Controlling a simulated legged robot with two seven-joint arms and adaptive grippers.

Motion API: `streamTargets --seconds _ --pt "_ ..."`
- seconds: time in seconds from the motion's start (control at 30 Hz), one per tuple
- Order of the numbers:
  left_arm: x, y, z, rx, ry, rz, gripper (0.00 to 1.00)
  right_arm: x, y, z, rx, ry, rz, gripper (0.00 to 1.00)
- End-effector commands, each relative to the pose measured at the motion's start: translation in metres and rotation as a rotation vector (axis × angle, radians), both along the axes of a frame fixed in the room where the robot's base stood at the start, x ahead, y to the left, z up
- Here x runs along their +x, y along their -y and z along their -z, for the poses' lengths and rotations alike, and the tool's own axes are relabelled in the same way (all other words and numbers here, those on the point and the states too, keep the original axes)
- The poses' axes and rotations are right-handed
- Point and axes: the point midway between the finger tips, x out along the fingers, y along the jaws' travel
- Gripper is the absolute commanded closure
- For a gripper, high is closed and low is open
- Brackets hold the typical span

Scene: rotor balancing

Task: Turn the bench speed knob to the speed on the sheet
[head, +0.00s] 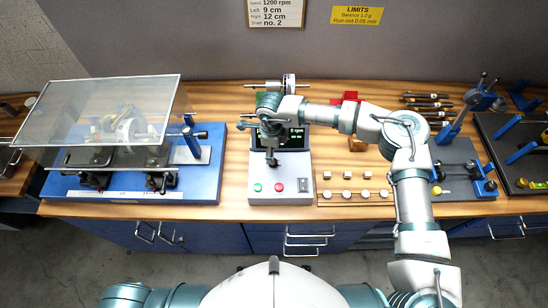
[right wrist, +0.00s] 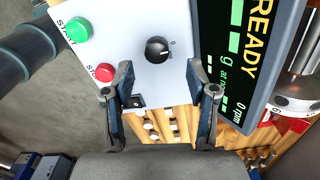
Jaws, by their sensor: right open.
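The bench control box (head: 265,200) stands mid-table, with a green START button, a red STOP button and a screen (head: 297,138). In the right wrist view the screen (right wrist: 245,60) reads READY and 0 rpm. The black speed knob (right wrist: 157,50) sits on the white panel (right wrist: 185,75), with a small 0 label beside it. My right gripper (right wrist: 160,75) is open, its fingers either side of the knob's line and apart from it. In the head view my right gripper (head: 271,155) hangs over the box and hides the knob. The sheet (head: 276,12) reads 1200 rpm. My left gripper is out of view.
A blue balancing bench (head: 215,165) with a clear raised cover (head: 100,105) stands left. Tools and blue stands fill the far right.

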Motion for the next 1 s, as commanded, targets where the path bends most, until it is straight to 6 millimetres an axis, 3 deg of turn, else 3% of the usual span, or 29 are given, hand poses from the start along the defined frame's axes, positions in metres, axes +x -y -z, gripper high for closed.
streamTargets --seconds 0.1,0.3,0.67,0.77,0.9,1.0 --pt "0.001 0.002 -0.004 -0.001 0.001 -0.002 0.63 -0.001 0.002 0.023 0.002 -0.002 0.000 0.42" --pt "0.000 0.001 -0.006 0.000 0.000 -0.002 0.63 0.000 0.009 0.049 0.009 -0.001 0.001 0.42" --pt "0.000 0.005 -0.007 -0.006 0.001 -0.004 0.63 0.000 0.005 0.056 0.007 0.000 0.000 0.42" --pt "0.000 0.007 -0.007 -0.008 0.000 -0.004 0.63 0.000 0.003 0.056 0.005 0.001 0.000 0.62" --pt "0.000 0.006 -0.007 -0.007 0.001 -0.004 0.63 0.000 0.001 0.056 0.003 0.001 0.000 0.97" --pt "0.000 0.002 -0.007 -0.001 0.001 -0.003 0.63 0.001 0.002 0.056 0.007 0.001 0.000 1.00"
